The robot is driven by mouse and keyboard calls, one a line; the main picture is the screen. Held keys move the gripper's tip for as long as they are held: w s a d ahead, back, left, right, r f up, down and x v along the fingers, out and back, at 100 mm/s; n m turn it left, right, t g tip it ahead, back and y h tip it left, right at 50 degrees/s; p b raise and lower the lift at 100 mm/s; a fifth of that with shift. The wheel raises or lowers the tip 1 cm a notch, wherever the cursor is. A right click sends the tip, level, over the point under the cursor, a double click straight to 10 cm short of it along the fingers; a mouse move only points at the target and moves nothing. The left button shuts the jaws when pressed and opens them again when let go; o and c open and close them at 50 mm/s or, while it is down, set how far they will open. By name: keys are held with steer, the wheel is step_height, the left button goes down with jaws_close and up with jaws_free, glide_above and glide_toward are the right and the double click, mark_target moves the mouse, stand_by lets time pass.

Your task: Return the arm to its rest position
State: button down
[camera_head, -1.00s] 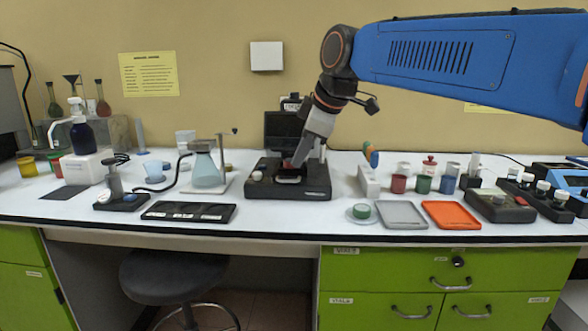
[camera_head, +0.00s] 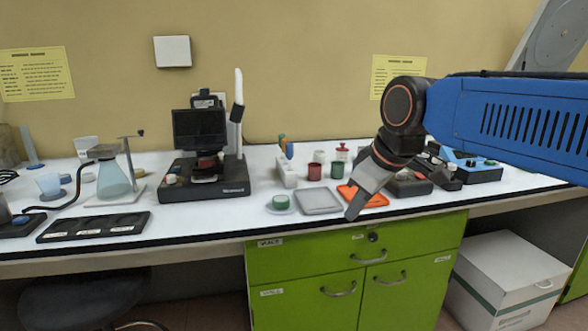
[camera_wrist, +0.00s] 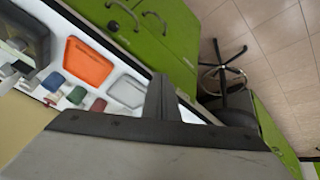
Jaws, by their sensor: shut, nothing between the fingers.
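My gripper (camera_head: 352,214) is at the front edge of the bench in the head view, pointing down and to the left, just in front of the orange tray (camera_head: 364,197). Its fingers are closed together and hold nothing. In the wrist view the closed fingers (camera_wrist: 160,97) show over the bench edge, with the orange tray (camera_wrist: 88,64) and grey tray (camera_wrist: 126,91) beyond. My blue arm comes in from the right in the head view.
The black microscope-like device (camera_head: 205,180) stands mid-bench. The grey tray (camera_head: 319,201) lies left of my gripper. Red (camera_head: 315,172) and other small jars stand behind the trays. Green cabinets (camera_head: 350,280) are below, and a white box (camera_head: 505,275) is at lower right.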

steer(key=s+d+f+m+h, duration=0.2)
steer(key=s+d+f+m, duration=0.7)
steer(key=s+d+f, duration=0.7)
step_height(320, 180, down, 3)
steer(key=shift+s+d+m+h, duration=0.3)
steer(key=shift+s+m, duration=0.1)
steer(key=shift+s, duration=0.3)
